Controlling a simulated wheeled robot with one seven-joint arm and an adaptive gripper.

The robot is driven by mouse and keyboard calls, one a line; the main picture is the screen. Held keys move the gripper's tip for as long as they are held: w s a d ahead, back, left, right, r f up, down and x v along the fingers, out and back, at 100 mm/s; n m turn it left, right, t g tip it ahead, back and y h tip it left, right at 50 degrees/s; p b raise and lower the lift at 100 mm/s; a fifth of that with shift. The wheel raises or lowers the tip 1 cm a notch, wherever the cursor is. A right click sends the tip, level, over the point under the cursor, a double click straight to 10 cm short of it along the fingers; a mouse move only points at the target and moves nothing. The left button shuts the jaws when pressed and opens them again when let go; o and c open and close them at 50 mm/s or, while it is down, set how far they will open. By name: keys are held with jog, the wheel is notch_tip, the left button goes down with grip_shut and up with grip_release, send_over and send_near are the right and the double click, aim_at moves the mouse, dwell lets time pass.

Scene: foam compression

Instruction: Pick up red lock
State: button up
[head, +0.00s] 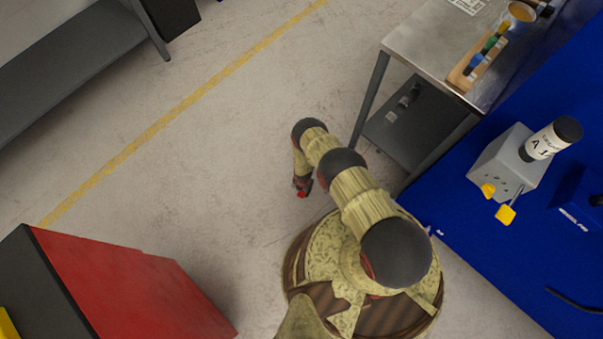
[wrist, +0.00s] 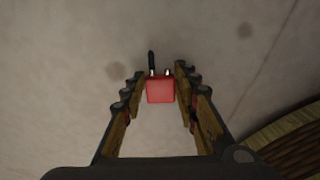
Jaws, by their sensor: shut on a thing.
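The red lock (wrist: 160,90) is between the fingertips of my gripper (wrist: 160,84) in the wrist view. Its red body faces the camera, and a dark shackle sticks up past it at the upper left. My gripper is shut on it and holds it over the floor. In the head view my gripper (head: 301,184) hangs down at the end of my arm, with a small patch of red at its tip. The lock's shape is too small to make out there.
A metal table (head: 425,50) with a wooden rack of bottles stands at the upper right. A blue surface (head: 465,220) bears a grey box (head: 508,160) at the right. A red cabinet (head: 130,285) stands at the lower left, a grey bench (head: 70,65) at the upper left. Open floor lies between.

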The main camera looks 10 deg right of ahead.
grip_shut()
jog(key=shift+r, duration=0.15)
